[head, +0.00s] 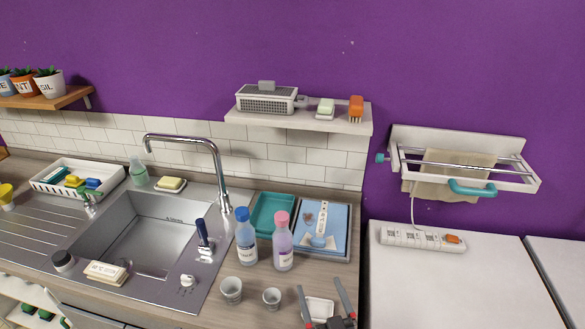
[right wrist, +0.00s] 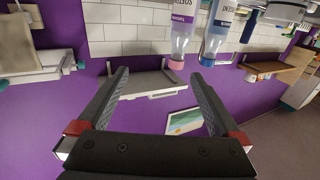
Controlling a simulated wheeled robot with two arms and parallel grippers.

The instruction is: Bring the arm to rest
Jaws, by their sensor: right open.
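My right gripper (head: 320,285) comes in at the bottom edge of the head view, right of centre. Its two red-based fingers stand apart, open, and point away from me toward the counter's back. In the right wrist view its dark fingers (right wrist: 157,75) are spread wide with nothing held between them. Most of my right arm is out of the picture. My left gripper does not show in either view.
A blue-capped bottle (head: 246,238), a pink-capped bottle (head: 283,246) and two grey cups (head: 231,291) stand left of the gripper. A small white dish (head: 319,309) shows between the fingers. A blue tray (head: 345,239) lies beyond. A power strip (head: 410,238) lies right.

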